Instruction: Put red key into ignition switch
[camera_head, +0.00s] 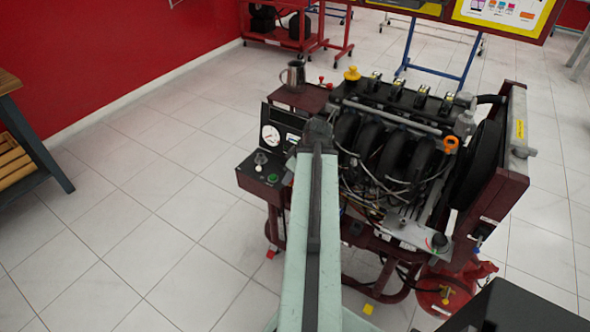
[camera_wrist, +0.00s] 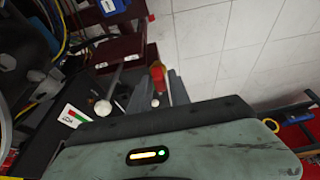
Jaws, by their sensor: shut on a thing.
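The red key (camera_wrist: 157,73) shows in the wrist view between the grey fingers of my gripper (camera_wrist: 158,88), which is shut on it. Its red end points away from the camera; its lower part is partly hidden by the fingers. In the head view my arm covers the gripper and the key. The maroon control box (camera_head: 247,178) of the engine trainer stands left of my arm, with a pale round knob (camera_head: 260,158) and a green button (camera_head: 273,178) on top. I cannot tell for certain which fitting is the ignition switch.
The engine (camera_head: 385,140) with hoses and cables fills the space right of my arm. A gauge panel (camera_head: 270,135) stands behind the control box. A metal jug (camera_head: 293,74) stands at the trainer's back left corner. Open tiled floor (camera_head: 140,210) lies to the left.

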